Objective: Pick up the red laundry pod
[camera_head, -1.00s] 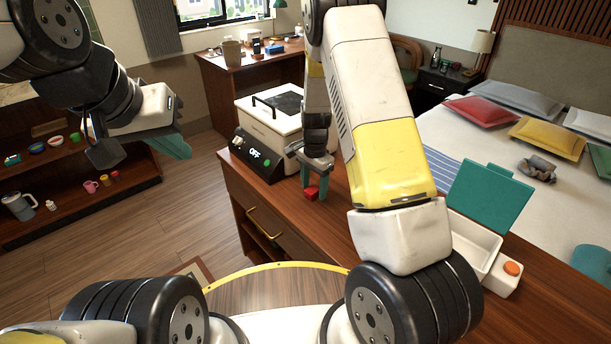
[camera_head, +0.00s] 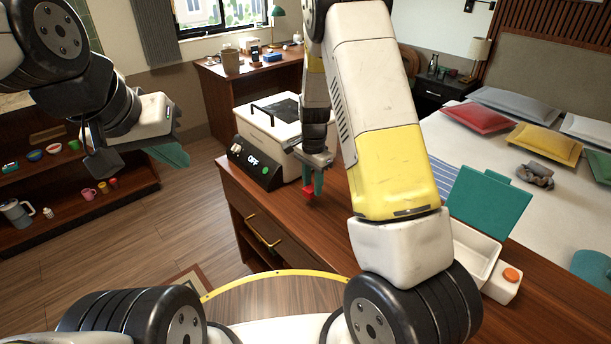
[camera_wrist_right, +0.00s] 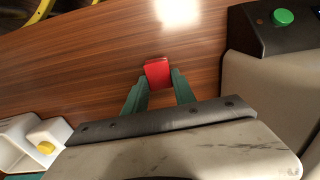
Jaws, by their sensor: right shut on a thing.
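The red laundry pod (camera_head: 309,193) is a small red block between the fingertips of my right gripper (camera_head: 313,186), at the left part of the wooden counter. In the right wrist view the pod (camera_wrist_right: 158,73) shows between the two green fingers of the right gripper (camera_wrist_right: 160,82), which is shut on it. Whether the pod touches the counter I cannot tell. My left gripper (camera_head: 172,152) hangs over the floor at the left, away from the counter. Its green fingertips show from the side, so its opening is unclear.
A white appliance with an "OFF" display (camera_head: 250,160) stands close behind the right gripper. A white box with a raised green lid (camera_head: 489,212) and orange button is at the right of the counter (camera_head: 335,235). Shelves (camera_head: 120,180) with cups stand at the left.

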